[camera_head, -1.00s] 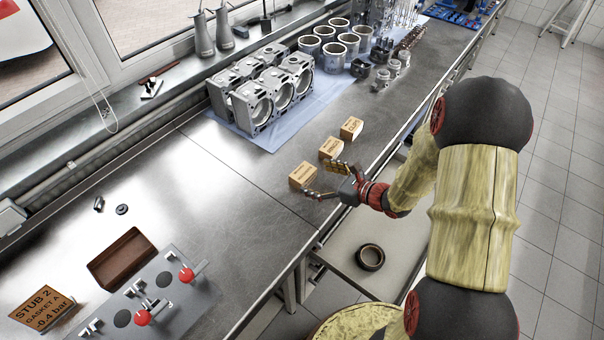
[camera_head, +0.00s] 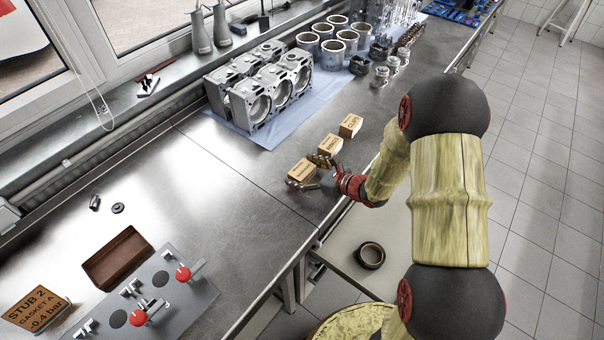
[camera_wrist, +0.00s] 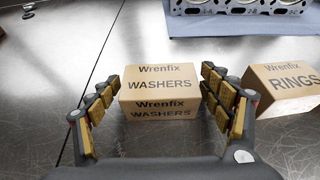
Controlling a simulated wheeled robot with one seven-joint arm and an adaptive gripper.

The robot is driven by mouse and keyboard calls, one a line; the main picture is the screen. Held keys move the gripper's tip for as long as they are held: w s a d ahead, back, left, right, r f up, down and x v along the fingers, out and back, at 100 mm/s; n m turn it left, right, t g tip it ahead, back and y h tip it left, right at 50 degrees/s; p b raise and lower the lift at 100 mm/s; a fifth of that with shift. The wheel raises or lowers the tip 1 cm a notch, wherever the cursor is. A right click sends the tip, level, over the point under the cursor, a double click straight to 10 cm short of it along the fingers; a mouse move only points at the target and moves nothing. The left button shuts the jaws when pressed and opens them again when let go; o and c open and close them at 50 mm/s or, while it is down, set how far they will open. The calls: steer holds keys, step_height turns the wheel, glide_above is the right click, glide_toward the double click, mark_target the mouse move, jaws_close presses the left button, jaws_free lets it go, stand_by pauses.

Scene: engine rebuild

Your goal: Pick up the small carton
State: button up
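Three small cardboard cartons stand in a row on the steel bench. The nearest carton, printed "Wrenfix WASHERS" (camera_wrist: 158,90), sits upright between the fingers of my gripper (camera_wrist: 159,105); it also shows in the head view (camera_head: 301,169). My gripper (camera_head: 310,171) is open, one finger on each side of this carton, with a small gap visible on the left side. The "RINGS" carton (camera_wrist: 288,86) stands just right of my right finger; in the head view it is the middle carton (camera_head: 329,144). The "CLIPS" carton (camera_head: 350,125) stands farthest along.
Engine blocks (camera_head: 262,88) and cylinder liners (camera_head: 333,54) stand on a blue cloth behind the cartons. A brown tray (camera_head: 118,256), a grey lever panel (camera_head: 165,290) and an orange "STUB 2" sign (camera_head: 36,308) are at the near left. The bench left of the cartons is clear.

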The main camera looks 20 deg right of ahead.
steer(key=c, duration=1.1)
steer(key=shift+c, duration=0.4)
steer(key=shift+r, duration=0.1)
